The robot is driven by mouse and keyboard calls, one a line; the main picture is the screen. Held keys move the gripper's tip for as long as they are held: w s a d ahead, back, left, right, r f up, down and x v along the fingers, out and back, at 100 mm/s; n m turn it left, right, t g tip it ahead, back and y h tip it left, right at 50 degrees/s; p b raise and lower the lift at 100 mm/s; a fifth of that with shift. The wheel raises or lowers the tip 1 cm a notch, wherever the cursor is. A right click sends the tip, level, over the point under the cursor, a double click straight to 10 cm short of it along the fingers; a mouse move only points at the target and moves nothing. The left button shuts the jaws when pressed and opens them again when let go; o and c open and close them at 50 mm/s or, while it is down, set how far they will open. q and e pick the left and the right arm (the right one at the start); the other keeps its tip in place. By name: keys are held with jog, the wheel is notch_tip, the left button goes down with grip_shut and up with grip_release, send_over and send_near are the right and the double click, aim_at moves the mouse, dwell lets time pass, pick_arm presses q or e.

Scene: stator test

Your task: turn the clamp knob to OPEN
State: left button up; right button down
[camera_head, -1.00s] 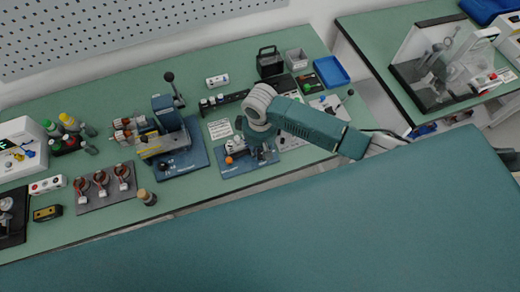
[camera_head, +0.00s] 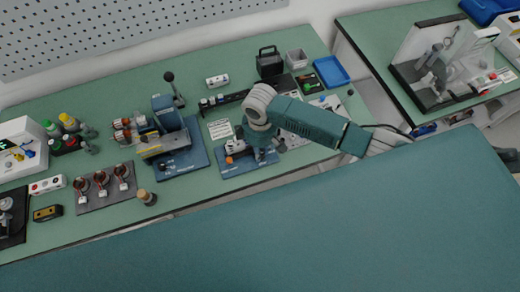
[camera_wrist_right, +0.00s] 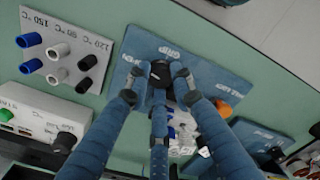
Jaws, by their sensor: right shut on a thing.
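The black clamp knob (camera_wrist_right: 160,72) sits on a blue plate with white lettering in the wrist view; part of a word like GRIP is legible. My right gripper (camera_wrist_right: 157,86) has its fingers around the knob, closed on it from several sides. In the head view my right gripper (camera_head: 263,152) points down at the right part of the blue fixture plate (camera_head: 235,170), and hides the knob there. I cannot read which mark the knob points to. My left gripper is not in view.
An orange ball (camera_head: 229,160) on the fixture is left of the gripper; it also shows in the wrist view (camera_wrist_right: 224,108). A blue lever press (camera_head: 168,115) stands further left. A panel with colored pegs (camera_wrist_right: 72,45) is near the hand. A blue tray (camera_head: 332,72) lies behind.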

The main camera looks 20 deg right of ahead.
jog(key=shift+w+r, duration=0.15)
jog(key=c, duration=1.8)
grip_release()
jog(key=shift+o, duration=0.2)
notch_tip(320, 180, up, 12)
